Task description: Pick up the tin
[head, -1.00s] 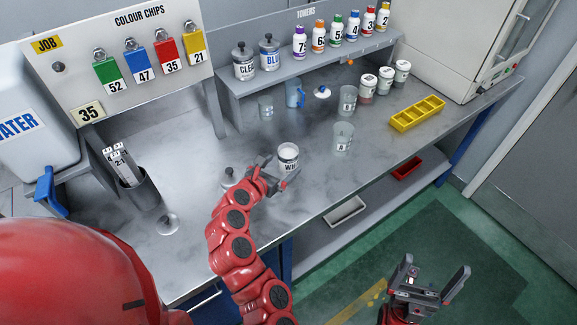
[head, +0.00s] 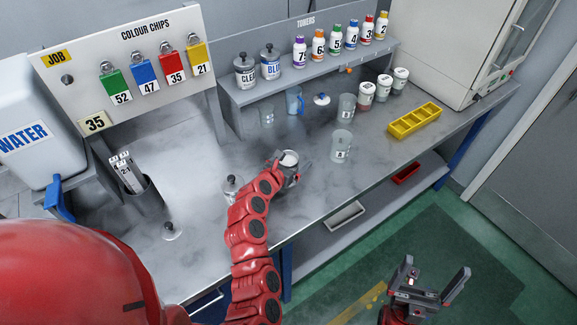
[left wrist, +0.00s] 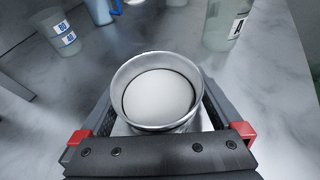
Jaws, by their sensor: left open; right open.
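The open tin (head: 289,158) of white paint stands upright on the grey bench, partly hidden by my left gripper. In the left wrist view the tin (left wrist: 158,92) shows its metal rim and white contents, between the two fingers. My left gripper (head: 290,172) is open around the tin; it also shows in the left wrist view (left wrist: 160,125). I cannot tell whether either finger touches it. My right gripper (head: 434,284) is open and empty, over the green floor in front of the bench.
A lidded container (head: 232,187) stands just left of my left forearm. A clear cup (head: 341,146) stands right of the tin, and a blue jug (head: 294,101) behind it. A yellow tray (head: 414,120) lies further right. A loose lid (head: 172,230) lies at the bench's front left.

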